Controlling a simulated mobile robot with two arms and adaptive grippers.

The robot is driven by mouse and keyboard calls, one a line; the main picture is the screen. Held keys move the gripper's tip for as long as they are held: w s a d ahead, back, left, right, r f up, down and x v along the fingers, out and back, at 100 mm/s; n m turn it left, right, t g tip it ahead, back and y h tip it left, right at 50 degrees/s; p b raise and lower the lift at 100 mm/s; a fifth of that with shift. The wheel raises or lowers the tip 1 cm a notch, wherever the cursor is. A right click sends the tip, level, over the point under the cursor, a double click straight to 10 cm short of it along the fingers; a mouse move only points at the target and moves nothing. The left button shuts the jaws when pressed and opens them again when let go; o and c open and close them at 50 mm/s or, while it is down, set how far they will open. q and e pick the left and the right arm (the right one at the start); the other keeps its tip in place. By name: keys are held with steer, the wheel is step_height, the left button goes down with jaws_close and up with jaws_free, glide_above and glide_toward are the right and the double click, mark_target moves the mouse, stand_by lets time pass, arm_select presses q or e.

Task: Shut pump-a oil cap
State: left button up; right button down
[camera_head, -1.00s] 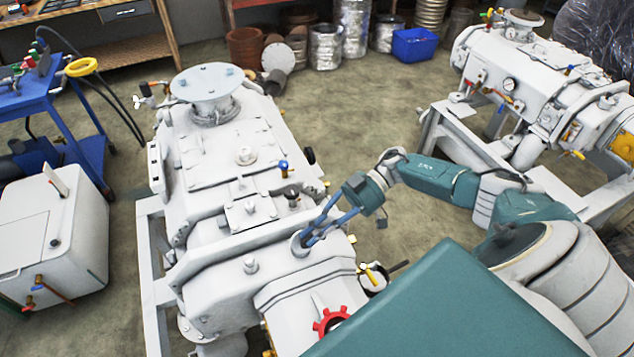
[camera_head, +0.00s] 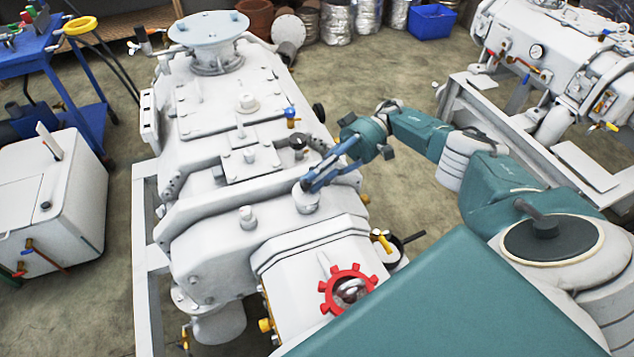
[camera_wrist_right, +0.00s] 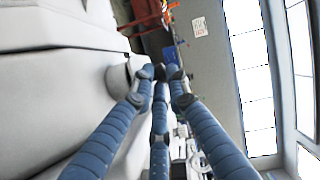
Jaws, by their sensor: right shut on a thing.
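The near white pump (camera_head: 225,130) fills the middle of the head view. On its top right edge stands a short grey-white cylindrical port (camera_head: 306,201), which I take for the oil cap's place. My right gripper (camera_head: 307,186) reaches in from the right, with its blue fingers at the top of this port. In the right wrist view the fingertips (camera_wrist_right: 168,72) are close together beside the port (camera_wrist_right: 120,80). They are shut on the cap, which is mostly hidden by the fingers. Whether the cap sits level on the port cannot be made out. My left gripper is not in view.
A red toothed wheel (camera_head: 346,290) and a yellow-handled valve (camera_head: 381,239) are near the gripper on the pump's front. A blue-topped valve (camera_head: 291,114) stands behind. A second white pump (camera_head: 545,60) is at the right. Open floor lies between the pumps.

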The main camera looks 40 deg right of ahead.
steer(key=shift+w+f+m+b, duration=0.15)
steer(key=shift+f+m+b, duration=0.05)
steer(key=shift+m+b, duration=0.25)
steer(key=c, duration=2)
jaws_free()
steer(key=shift+r, duration=0.1)
step_height(320, 180, up, 10)
steer(key=shift+d+f, duration=0.1)
